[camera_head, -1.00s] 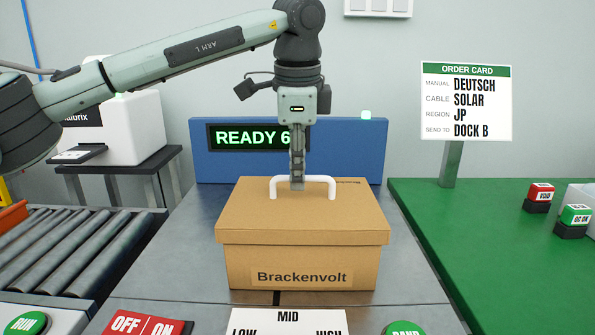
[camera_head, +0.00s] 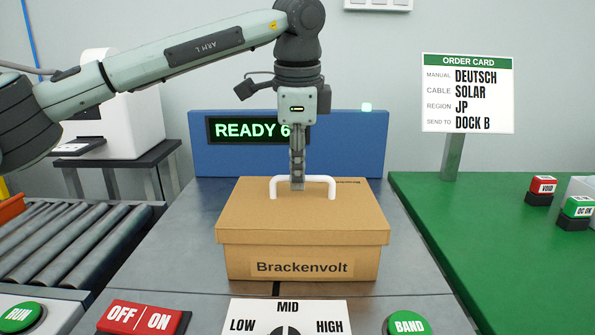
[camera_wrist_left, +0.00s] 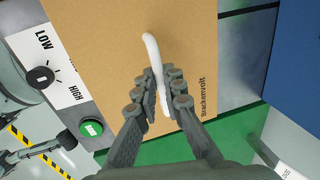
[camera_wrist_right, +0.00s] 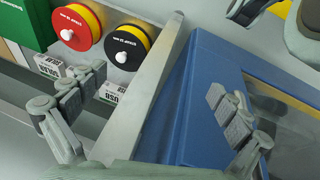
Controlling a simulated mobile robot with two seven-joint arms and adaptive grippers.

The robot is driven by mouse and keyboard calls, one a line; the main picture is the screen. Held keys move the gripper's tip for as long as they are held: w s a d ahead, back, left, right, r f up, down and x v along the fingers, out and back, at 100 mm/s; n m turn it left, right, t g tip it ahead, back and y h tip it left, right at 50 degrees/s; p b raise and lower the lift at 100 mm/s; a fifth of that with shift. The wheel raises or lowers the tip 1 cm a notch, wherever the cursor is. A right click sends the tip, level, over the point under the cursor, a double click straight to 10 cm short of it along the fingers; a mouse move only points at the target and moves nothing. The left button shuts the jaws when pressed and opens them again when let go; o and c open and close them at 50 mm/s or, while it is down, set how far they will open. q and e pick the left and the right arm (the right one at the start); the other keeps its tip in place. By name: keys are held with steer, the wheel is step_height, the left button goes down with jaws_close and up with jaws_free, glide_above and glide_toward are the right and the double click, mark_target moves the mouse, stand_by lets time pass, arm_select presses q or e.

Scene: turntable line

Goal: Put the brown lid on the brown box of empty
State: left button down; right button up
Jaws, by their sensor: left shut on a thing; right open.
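The brown lid (camera_head: 300,208) with a white arched handle (camera_head: 322,182) covers the top of the brown box (camera_head: 300,268), lined up with it and level. The box stands on the grey table, with "Brackenvolt" on its front. The lid's rim overlaps the upper part of the box front; whether it is fully seated I cannot tell. My left gripper (camera_head: 297,186) points down and is shut on the handle. The left wrist view shows both fingers around the handle (camera_wrist_left: 152,50). My right gripper (camera_wrist_right: 150,101) is open and empty in the right wrist view. The box's inside is hidden.
A blue panel with a "READY" display (camera_head: 250,131) stands behind the box. Control buttons and a dial plate (camera_head: 287,315) lie in front. A roller conveyor (camera_head: 70,245) is at left, a green table (camera_head: 480,240) at right. Spools (camera_wrist_right: 78,27) show in the right wrist view.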

arm_select(q)
steer(key=shift+f+b, duration=0.3)
steer(key=shift+f, duration=0.1)
stand_by(0.4)
steer(key=c, duration=1.6)
jaws_free()
steer(key=shift+o, duration=0.2)
